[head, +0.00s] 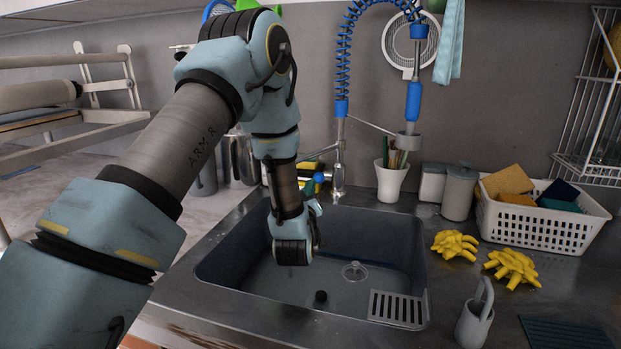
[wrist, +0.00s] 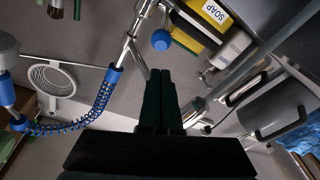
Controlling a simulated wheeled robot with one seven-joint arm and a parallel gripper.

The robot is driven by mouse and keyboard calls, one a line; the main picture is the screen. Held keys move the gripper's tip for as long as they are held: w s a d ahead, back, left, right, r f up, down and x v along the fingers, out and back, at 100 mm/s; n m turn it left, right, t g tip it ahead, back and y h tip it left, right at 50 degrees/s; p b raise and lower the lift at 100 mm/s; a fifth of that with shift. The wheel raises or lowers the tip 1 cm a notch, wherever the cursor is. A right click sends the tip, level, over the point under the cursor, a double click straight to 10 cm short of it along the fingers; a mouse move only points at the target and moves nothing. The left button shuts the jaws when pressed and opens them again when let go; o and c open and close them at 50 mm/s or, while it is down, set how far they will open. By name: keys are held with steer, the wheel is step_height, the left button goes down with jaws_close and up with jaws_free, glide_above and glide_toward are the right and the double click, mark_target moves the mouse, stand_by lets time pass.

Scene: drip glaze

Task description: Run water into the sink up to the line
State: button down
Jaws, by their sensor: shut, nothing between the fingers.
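The grey sink (head: 222,262) is set in the steel counter below my arm. A small black round piece (head: 321,296) and a clear round drain fitting (head: 354,271) show inside it. I cannot make out a fill line or tell whether water stands there. The tap (head: 338,170) stands behind the sink with a blue spring hose and a hanging spray head (head: 413,100). A blue ball knob (head: 318,178) is on its side; it also shows in the wrist view (wrist: 161,40). My gripper (wrist: 164,76) is shut and empty, fingertips just short of the knob; my wrist mostly hides it in the head view.
Yellow gloves (head: 512,267) and a grey caddy (head: 475,318) lie right of the sink. A white basket (head: 545,226) of sponges stands behind them. A brush cup (head: 391,181) and canisters (head: 459,192) line the wall.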

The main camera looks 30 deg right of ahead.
steer(key=f+p+x, duration=0.1)
steer(key=p+x, duration=0.2)
steer(key=x, duration=0.5)
steer(key=shift+r, duration=0.45)
